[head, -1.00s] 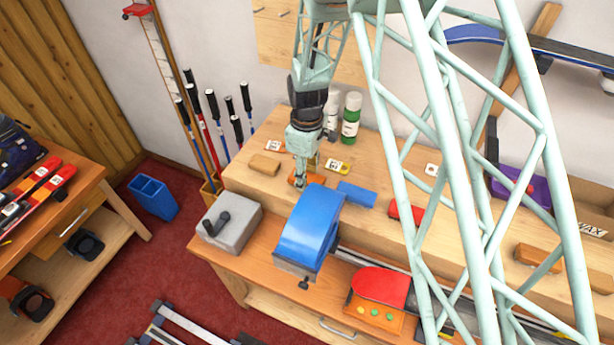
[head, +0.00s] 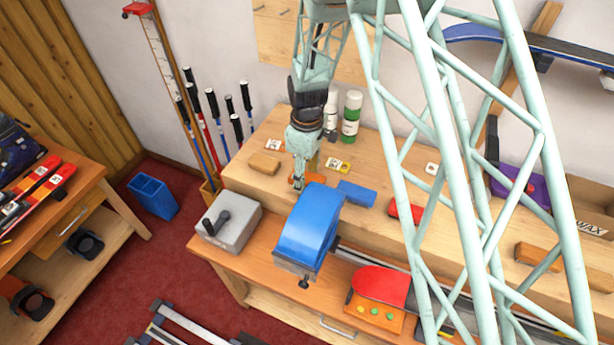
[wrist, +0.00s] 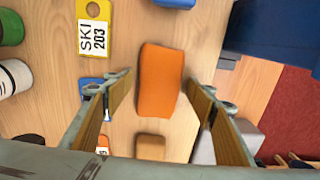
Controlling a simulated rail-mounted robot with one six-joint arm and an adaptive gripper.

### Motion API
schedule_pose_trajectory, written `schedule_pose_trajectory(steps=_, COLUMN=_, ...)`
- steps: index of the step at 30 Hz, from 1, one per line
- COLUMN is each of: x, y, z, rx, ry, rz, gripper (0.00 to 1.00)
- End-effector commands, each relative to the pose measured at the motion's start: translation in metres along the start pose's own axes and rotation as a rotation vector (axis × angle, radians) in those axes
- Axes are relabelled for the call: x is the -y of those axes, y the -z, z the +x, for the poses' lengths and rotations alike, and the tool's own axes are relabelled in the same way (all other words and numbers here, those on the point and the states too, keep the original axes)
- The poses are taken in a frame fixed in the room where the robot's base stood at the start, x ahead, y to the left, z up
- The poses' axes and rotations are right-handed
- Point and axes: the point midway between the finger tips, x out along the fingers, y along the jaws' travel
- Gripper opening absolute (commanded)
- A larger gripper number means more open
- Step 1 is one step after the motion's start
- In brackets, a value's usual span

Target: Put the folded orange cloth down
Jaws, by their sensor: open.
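The folded orange cloth (wrist: 160,82) lies on the wooden raised shelf of the bench (head: 385,165). In the wrist view it is between the two fingers of my gripper (wrist: 158,86), with a gap on each side. My gripper is open and its fingers straddle the cloth without visibly touching it. In the head view my gripper (head: 299,186) points down behind the blue machine, and the cloth is mostly hidden there.
A blue block (head: 356,193) lies to the right of my gripper and a tan block (head: 264,164) to its left. A yellow SKI 203 tag (wrist: 94,28) lies near the cloth. Spray bottles (head: 351,117) stand behind. The blue machine (head: 309,230) stands close in front.

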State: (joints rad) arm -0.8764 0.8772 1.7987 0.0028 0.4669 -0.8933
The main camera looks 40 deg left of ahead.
Motion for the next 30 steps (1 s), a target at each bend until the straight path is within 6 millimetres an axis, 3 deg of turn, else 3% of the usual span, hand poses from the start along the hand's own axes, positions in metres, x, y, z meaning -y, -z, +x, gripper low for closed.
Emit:
schedule_pose_trajectory(steps=11, x=0.000, y=0.000, z=-0.010, rx=-0.001, ry=-0.001, rz=0.000, gripper=0.52)
schedule_pose_trajectory(steps=30, x=-0.001, y=0.000, z=-0.077, rx=-0.001, ry=-0.001, rz=0.000, gripper=0.52)
